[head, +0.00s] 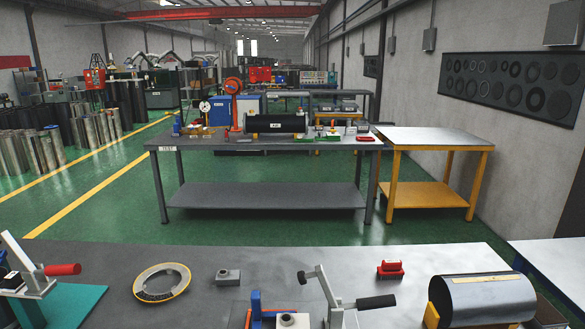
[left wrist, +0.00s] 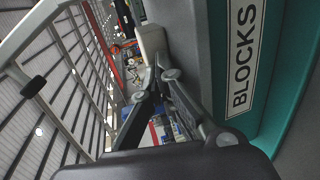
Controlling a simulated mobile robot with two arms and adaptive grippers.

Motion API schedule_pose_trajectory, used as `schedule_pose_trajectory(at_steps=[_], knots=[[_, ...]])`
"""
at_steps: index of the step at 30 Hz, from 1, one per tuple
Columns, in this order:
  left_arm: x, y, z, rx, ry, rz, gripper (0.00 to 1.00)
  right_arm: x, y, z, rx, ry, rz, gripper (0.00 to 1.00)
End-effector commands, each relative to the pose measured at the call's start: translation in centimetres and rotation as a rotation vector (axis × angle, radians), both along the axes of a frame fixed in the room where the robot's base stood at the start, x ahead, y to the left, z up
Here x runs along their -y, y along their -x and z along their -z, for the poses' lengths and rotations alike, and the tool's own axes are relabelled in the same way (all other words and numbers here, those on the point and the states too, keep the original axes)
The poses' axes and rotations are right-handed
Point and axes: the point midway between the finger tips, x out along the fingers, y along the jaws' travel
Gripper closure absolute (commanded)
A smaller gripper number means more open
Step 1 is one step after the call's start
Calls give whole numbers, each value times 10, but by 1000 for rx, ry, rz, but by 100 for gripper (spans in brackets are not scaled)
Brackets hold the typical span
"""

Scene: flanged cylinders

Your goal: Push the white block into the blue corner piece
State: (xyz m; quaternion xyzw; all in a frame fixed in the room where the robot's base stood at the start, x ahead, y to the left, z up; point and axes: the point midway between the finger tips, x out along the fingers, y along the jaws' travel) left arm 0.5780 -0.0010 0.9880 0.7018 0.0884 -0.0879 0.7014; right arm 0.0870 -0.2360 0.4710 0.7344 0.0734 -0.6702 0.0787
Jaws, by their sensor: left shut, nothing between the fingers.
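A blue upright piece (head: 256,305) stands at the bottom edge of the head view, on the near table; its lower part is cut off, so I cannot tell its full corner shape. A pale block with a round top (head: 289,320) is just to its right, partly cut off; whether they touch is unclear. My left gripper (left wrist: 152,45) shows in the left wrist view, shut and empty, beside a teal panel (left wrist: 272,75) with a white "BLOCKS" label (left wrist: 243,50). Neither gripper shows in the head view.
The near grey table (head: 330,256) also holds a yellow-rimmed ring (head: 180,270), a small grey block (head: 228,277), a lever clamp with a black handle (head: 375,302), a red-handled piece (head: 390,268) and a large dark cylinder (head: 485,300). A red-handled clamp (head: 62,269) stands left on a teal mat.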

Motion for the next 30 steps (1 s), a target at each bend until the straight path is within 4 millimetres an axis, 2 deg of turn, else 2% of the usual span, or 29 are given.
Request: schedule_pose_trajectory(at_steps=[18,30], knots=[[0,43,-1,-2,-1,1,100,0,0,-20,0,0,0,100],[0,46,-1,2,0,2,100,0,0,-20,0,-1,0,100]])
